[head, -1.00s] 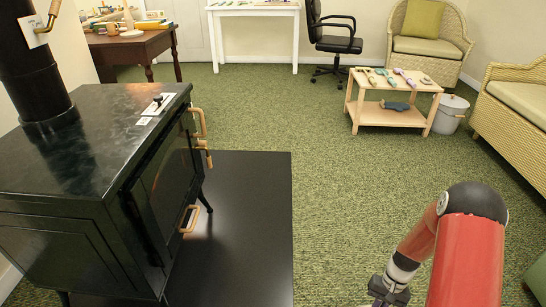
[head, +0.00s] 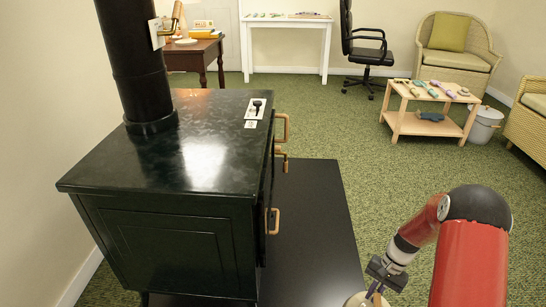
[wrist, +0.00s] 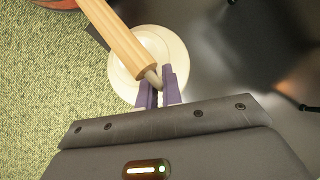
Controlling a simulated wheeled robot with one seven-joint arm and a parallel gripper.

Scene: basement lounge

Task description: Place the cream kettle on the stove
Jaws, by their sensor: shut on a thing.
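The black stove (head: 190,150) stands at the left in the head view, with a flue pipe rising from its flat top. The top is bare apart from a small control plate near the right edge. The cream kettle (head: 358,300) shows only in part at the bottom edge of the head view. In the wrist view the round cream kettle (wrist: 172,50) has a wooden handle (wrist: 118,32) slanting over it. My gripper (wrist: 160,78) is shut on the kettle at the lower end of its handle. My gripper (head: 376,287) is low, right of the stove.
A black floor pad (head: 315,225) lies under and beside the stove. Brass handles (head: 281,128) stick out from the stove's right side. A low wooden table (head: 425,125) with tools, a grey bin (head: 484,125) and an office chair (head: 368,50) stand farther back. Open green carpet lies between.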

